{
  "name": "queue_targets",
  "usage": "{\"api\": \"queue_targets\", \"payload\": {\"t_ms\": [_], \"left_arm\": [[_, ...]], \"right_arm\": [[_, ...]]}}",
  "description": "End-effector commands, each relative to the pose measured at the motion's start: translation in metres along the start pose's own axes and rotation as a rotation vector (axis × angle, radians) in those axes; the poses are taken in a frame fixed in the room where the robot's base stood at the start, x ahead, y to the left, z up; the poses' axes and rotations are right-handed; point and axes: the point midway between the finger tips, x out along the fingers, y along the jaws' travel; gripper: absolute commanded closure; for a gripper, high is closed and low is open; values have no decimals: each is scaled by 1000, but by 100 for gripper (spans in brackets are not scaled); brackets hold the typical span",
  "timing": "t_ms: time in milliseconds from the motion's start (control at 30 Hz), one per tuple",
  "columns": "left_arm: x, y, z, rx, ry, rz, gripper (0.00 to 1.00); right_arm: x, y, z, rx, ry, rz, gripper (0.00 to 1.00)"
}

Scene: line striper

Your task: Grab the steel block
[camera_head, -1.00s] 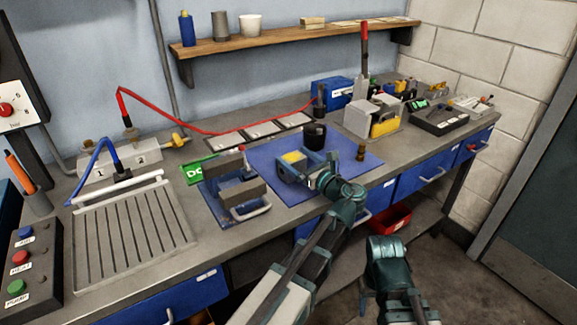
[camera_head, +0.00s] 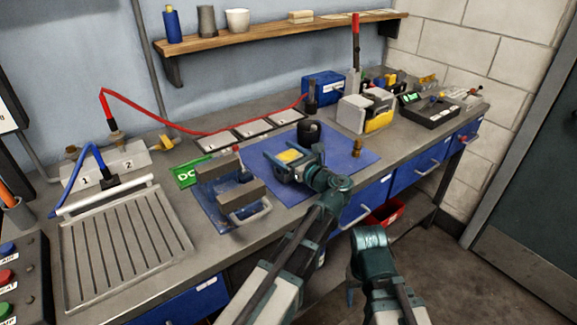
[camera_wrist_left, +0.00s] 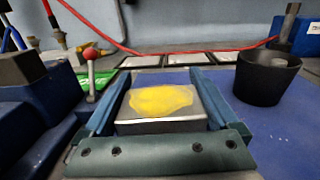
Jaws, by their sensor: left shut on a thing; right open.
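The steel block (camera_wrist_left: 160,108), a grey metal block with a yellow patch on top, sits between the two blue-teal fingers of my left gripper (camera_wrist_left: 162,100) in the left wrist view. The head view shows the block (camera_head: 290,156) and left gripper (camera_head: 285,160) low over the blue mat (camera_head: 345,158). The left gripper is shut on the block. I cannot tell whether the block touches the mat. My right gripper (camera_head: 351,294) hangs low in front of the bench, open and mostly hidden by its own arm.
A black cup (camera_head: 309,132) stands just beyond the left gripper. A blue vise-like fixture (camera_head: 226,190) with grey jaws is on its left, by a green label (camera_head: 187,174). A brass piece (camera_head: 357,147) stands on the mat's right part. A red hose (camera_head: 200,127) runs behind.

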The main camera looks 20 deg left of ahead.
Motion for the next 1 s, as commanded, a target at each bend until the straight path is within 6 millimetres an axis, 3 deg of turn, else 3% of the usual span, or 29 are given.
{"api": "queue_targets", "payload": {"t_ms": [33, 100, 133, 567, 1000], "left_arm": [[0, 0, 0, 0, 1, 1, 86], [1, 0, 0, 0, 1, 1, 99], [1, 0, 0, 0, 1, 1, 100], [1, 0, 3, 1, -1, 1, 100], [7, 2, 22, 1, -1, 0, 100]], "right_arm": [[0, 0, 0, 0, 0, 0, 38], [0, 0, 0, 0, 0, 0, 38], [0, 0, 0, 0, 0, 0, 38], [-3, 0, 0, 0, 0, 0, 38], [-22, 2, 1, 0, 0, 0, 38]]}}
